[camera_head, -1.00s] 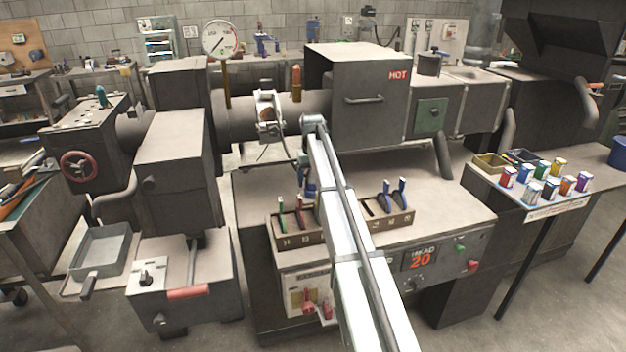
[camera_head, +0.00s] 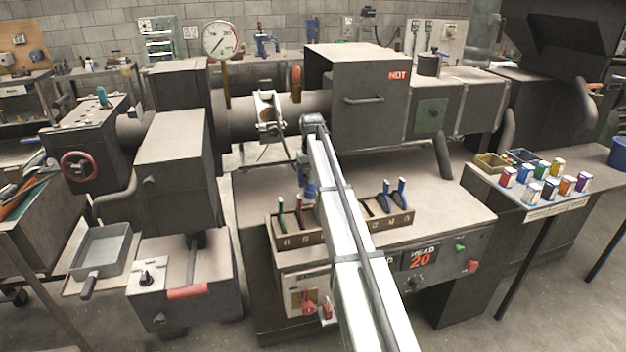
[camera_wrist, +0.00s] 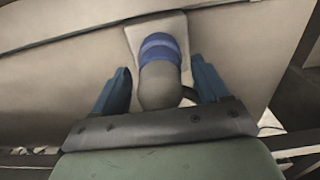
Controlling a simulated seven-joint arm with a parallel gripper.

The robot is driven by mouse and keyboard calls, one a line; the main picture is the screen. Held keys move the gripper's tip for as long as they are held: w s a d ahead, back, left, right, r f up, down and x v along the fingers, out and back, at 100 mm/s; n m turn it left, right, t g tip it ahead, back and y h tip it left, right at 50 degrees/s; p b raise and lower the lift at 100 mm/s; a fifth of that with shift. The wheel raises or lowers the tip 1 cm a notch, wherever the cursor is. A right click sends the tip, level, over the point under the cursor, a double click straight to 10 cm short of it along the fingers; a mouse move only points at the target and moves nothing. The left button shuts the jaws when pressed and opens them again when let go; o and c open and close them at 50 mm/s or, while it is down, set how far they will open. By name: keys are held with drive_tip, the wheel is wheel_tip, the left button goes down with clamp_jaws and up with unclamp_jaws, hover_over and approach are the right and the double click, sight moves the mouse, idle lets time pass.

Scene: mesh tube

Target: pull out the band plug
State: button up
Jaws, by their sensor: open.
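A rounded grey plug with a blue band (camera_wrist: 160,72) shows in the wrist view, set against a pale plate. I take it to be the band plug. My gripper (camera_wrist: 162,92) is open, with one blue finger on each side of the plug. Gaps show between the fingers and the plug, so it is not gripped. In the head view my gripper (camera_head: 309,188) is small and partly hidden by my arm, above the slotted box. The plug cannot be made out there.
The slotted box (camera_head: 285,239) holds several coloured handles on the machine bench. A metal clamp (camera_head: 268,112) surrounds the barrel behind my arm. A dial gauge (camera_head: 220,40) stands at the left and a box marked HOT (camera_head: 360,125) at the right. Coloured containers (camera_head: 534,190) stand farther right.

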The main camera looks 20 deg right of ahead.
drive_tip(key=shift+s+f, duration=0.4)
drive_tip(key=shift+f, duration=0.2)
clamp_jaws()
drive_tip(key=shift+r, duration=0.35)
drive_tip(key=shift+w+r, duration=0.2)
drive_tip(key=shift+r, duration=0.35)
drive_tip(key=shift+w+r, duration=0.15)
drive_tip(key=shift+r, duration=2.15)
